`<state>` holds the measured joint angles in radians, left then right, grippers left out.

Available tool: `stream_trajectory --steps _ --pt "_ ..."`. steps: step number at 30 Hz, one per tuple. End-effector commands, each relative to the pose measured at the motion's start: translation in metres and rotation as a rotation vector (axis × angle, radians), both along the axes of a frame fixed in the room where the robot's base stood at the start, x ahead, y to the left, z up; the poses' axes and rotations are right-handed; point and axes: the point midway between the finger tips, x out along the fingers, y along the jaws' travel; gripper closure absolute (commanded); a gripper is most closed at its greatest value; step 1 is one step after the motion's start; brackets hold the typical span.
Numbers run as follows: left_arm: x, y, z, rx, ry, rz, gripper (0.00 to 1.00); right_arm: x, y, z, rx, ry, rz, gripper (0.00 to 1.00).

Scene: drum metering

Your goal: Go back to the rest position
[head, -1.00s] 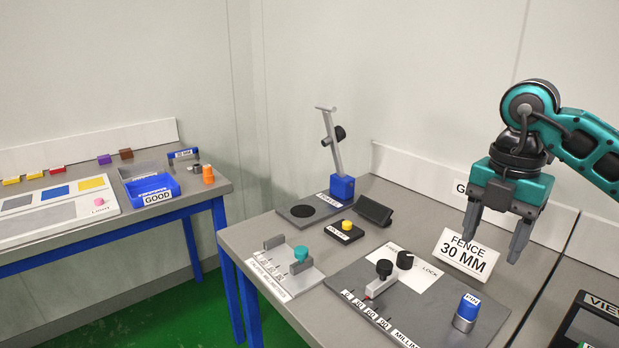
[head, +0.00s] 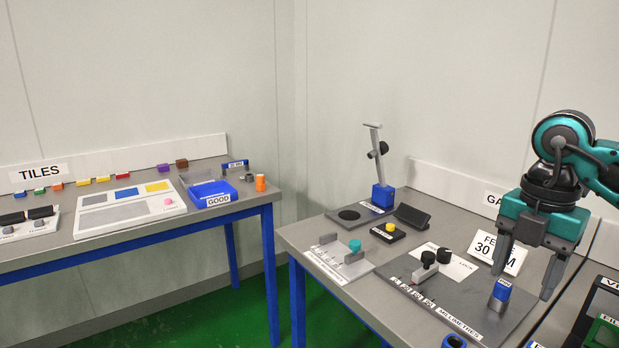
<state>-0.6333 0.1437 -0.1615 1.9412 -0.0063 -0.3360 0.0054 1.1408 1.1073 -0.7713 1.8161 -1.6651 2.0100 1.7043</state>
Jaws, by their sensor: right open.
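My right gripper (head: 527,272) shows at the right of the head view, fingers pointing down and spread apart, with nothing between them. It hangs over the right table, in front of the fence sign (head: 488,252) that reads "FENCE 30 MM", partly covering it. My left gripper is not in view.
The right table carries a blue-based stand (head: 383,194), a yellow button box (head: 388,232) and a teal-knobbed gauge (head: 354,246). A screen (head: 600,322) is at the lower right. The left table holds tiles, a white board (head: 128,220) and a blue GOOD bin (head: 211,193). Green floor (head: 255,292) lies between them.

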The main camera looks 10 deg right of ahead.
Motion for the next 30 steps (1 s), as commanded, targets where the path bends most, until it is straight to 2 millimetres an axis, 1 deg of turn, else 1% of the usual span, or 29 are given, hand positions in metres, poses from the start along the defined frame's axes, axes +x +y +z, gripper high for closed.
stream_trajectory --steps 1,3,5,6,8,9,11,12,14,15,17,18,20,21,23,25,26,28,29,30 --pt "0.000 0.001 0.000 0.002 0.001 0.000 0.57 0.002 0.016 -0.011 0.056 0.010 0.056 0.38" --pt "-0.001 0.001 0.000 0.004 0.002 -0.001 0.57 0.003 0.048 -0.028 0.175 0.013 0.159 0.38" --pt "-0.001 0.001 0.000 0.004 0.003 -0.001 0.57 0.003 0.075 -0.039 0.282 0.010 0.239 0.38" --pt "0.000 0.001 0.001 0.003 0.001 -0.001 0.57 0.002 0.094 -0.047 0.362 0.006 0.291 0.38" --pt "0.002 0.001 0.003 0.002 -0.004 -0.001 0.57 -0.002 0.125 -0.056 0.493 -0.004 0.363 0.38" --pt "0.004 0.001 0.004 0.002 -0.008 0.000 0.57 -0.005 0.146 -0.061 0.587 -0.014 0.405 0.38" --pt "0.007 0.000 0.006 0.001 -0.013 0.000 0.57 -0.012 0.178 -0.065 0.744 -0.037 0.458 0.38" --pt "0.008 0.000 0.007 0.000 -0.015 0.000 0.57 -0.016 0.199 -0.065 0.859 -0.058 0.482 0.38" --pt "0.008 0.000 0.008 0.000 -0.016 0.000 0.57 -0.022 0.229 -0.063 1.038 -0.103 0.496 0.38" --pt "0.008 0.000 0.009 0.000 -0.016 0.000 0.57 -0.025 0.246 -0.060 1.160 -0.140 0.485 0.38" --pt "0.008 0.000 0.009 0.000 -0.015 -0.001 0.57 -0.026 0.267 -0.053 1.332 -0.208 0.444 0.38" --pt "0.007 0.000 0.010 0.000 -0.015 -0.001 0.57 -0.025 0.277 -0.048 1.437 -0.259 0.395 0.38" --pt "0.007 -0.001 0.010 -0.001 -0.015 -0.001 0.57 -0.021 0.287 -0.041 1.578 -0.338 0.295 0.38" --pt "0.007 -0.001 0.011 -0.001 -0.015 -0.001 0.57 -0.016 0.290 -0.039 1.657 -0.394 0.211 0.38" --pt "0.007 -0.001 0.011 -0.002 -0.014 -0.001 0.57 -0.007 0.289 -0.040 1.750 -0.479 0.060 0.38" --pt "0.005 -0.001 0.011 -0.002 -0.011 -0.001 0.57 0.005 0.281 -0.048 1.814 -0.572 -0.147 0.38" --pt "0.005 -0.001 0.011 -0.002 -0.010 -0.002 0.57 0.010 0.276 -0.055 1.827 -0.608 -0.244 0.38" --pt "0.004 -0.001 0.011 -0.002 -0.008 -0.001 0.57 0.019 0.260 -0.078 1.819 -0.680 -0.481 0.38" --pt "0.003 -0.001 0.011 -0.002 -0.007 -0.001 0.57 0.021 0.253 -0.090 1.800 -0.704 -0.586 0.38" --pt "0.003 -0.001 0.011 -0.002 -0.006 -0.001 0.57 0.022 0.242 -0.110 1.760 -0.727 -0.726 0.38"
